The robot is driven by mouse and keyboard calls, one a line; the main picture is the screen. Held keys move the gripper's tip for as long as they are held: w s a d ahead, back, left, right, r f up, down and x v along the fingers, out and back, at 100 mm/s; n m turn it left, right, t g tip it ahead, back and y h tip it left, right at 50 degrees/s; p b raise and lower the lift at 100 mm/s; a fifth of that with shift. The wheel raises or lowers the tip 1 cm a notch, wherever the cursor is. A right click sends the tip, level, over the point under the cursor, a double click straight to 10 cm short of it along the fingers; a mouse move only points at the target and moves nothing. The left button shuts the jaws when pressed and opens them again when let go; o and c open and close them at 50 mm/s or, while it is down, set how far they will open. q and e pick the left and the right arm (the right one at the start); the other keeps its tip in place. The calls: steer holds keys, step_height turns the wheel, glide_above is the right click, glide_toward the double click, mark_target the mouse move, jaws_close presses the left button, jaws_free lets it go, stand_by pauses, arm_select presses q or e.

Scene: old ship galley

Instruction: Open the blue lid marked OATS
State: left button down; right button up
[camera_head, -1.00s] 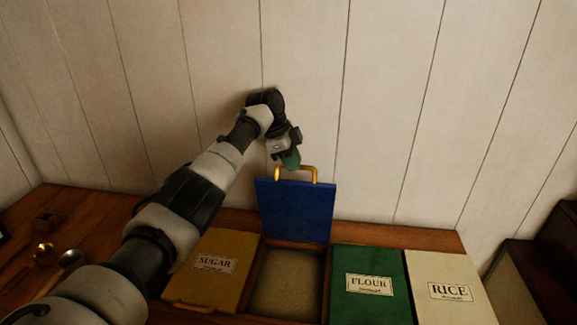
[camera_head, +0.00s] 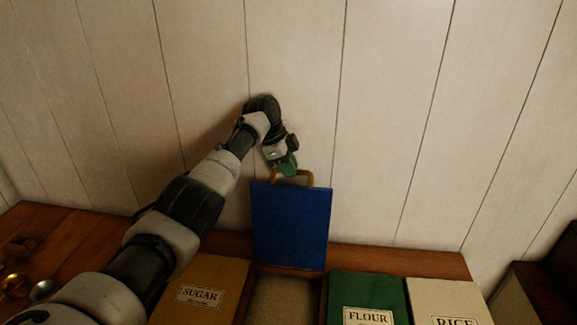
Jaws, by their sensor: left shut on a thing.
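The blue lid (camera_head: 291,227) stands raised, close to upright, at the back of its compartment. Its face toward me is plain blue; no OATS marking shows on it. Its brass handle (camera_head: 309,178) is at the top edge. My left gripper (camera_head: 289,172), with green fingertips, is shut on the handle. The open compartment (camera_head: 283,300) below the lid holds a pale, grainy fill. My right gripper is not in view.
The yellow SUGAR lid (camera_head: 204,285) lies shut on the left. The green FLOUR lid (camera_head: 368,292) and cream RICE lid (camera_head: 444,297) lie shut on the right. A plank wall (camera_head: 400,130) rises close behind. Small metal items (camera_head: 42,290) sit at the far left.

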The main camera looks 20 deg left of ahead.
arm_select(q)
steer(key=shift+s+f, duration=0.25)
steer(key=shift+f, duration=0.55)
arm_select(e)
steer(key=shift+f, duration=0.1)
arm_select(q)
steer(key=c, duration=1.4)
jaws_free()
steer(key=shift+w, duration=0.1)
steer(key=shift+o, duration=1.4)
steer(key=shift+w, duration=0.4)
steer(key=shift+s+a+r, duration=0.1)
steer(key=shift+s+r, duration=0.1)
steer(key=shift+r, duration=0.15)
steer(key=shift+a+r, duration=0.15)
steer(key=shift+r, duration=0.2)
steer(key=b+v, duration=0.3)
steer(key=v, duration=0.5)
steer(key=shift+w+a+r, duration=0.1)
steer(key=shift+w+r, duration=0.05)
steer(key=shift+r, duration=0.15)
steer(key=shift+a+r, duration=0.15)
steer(key=shift+r, duration=0.2)
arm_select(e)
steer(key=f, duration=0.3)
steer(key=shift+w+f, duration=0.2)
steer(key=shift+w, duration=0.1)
